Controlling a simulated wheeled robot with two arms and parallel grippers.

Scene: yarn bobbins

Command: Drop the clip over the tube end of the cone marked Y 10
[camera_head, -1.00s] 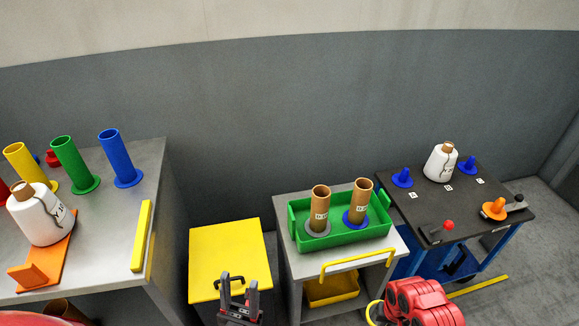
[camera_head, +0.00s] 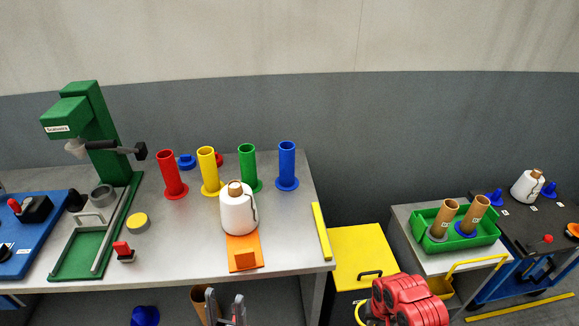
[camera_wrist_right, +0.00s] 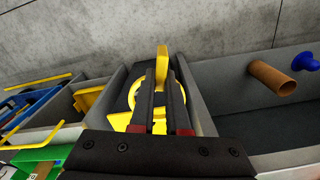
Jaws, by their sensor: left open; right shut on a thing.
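A white yarn cone (camera_head: 238,212) with a brown tube end (camera_head: 236,188) stands on an orange holder (camera_head: 244,256) on the left workbench. Another white cone (camera_head: 526,187) with a brown tube end stands on the dark cart at far right. I cannot read a Y 10 mark on either. My left gripper (camera_head: 225,302) is open and empty at the bottom edge, in front of the workbench. My right gripper (camera_wrist_right: 161,78) is shut on a yellow clip (camera_wrist_right: 162,58), whose tab sticks up between the fingers. In the head view a yellow loop (camera_head: 359,315) shows beside my red right arm.
Red, yellow, green and blue tubes (camera_head: 287,165) stand behind the left cone. A green press (camera_head: 98,130) is at left. A green tray (camera_head: 425,215) with brown tubes is at right. A yellow bar (camera_head: 321,231) lies along the bench's right edge.

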